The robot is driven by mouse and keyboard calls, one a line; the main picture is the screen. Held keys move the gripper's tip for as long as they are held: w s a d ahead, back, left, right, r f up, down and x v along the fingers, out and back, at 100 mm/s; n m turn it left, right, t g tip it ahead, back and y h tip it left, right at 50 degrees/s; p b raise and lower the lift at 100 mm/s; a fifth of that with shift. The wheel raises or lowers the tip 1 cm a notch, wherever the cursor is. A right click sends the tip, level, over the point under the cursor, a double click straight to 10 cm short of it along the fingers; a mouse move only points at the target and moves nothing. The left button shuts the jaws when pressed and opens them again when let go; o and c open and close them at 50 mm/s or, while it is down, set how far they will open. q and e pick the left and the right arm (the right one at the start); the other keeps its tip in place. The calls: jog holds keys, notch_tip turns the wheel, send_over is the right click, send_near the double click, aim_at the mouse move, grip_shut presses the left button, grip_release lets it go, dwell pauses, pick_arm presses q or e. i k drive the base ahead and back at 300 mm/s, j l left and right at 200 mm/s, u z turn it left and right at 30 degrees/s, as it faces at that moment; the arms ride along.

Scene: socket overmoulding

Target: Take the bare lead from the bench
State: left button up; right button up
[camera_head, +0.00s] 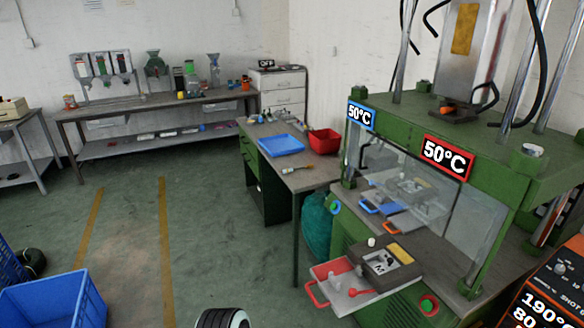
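I cannot pick out a bare lead for certain. The nearer bench (318,178) with green drawers stands in the middle of the view, against the press. A small brush-like thing with a pale handle (298,170) lies on it in front of a blue tray (281,145). The blue tray looks empty at this size. A red bin (324,141) stands to the right of the tray; its contents are too small to tell. Neither of my grippers shows. A black and white rounded part at the bottom edge seems to be mine.
A green press (470,130) with 50°C signs fills the right side. A mould block (385,262) and a red-handled tray (322,292) jut out in front. A longer bench (150,101) stands at the back wall. Blue crates (50,300) stand lower left. The middle floor is clear.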

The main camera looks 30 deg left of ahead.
aim_at(309, 166)
jog(key=i+j, duration=0.15)
jog(key=j, duration=0.25)
jog(key=i+j+u, duration=0.1)
jog(key=j, duration=0.3)
jog(key=i+j, duration=0.2)
jog(key=j, duration=0.2)
jog(key=i+j+u, duration=0.1)
jog(key=j, duration=0.3)
jog(key=i+j, duration=0.45)
jog(key=j, duration=0.3)
jog(key=i+j+u, duration=0.1)
jog(key=j, duration=0.3)
jog(key=i, duration=0.05)
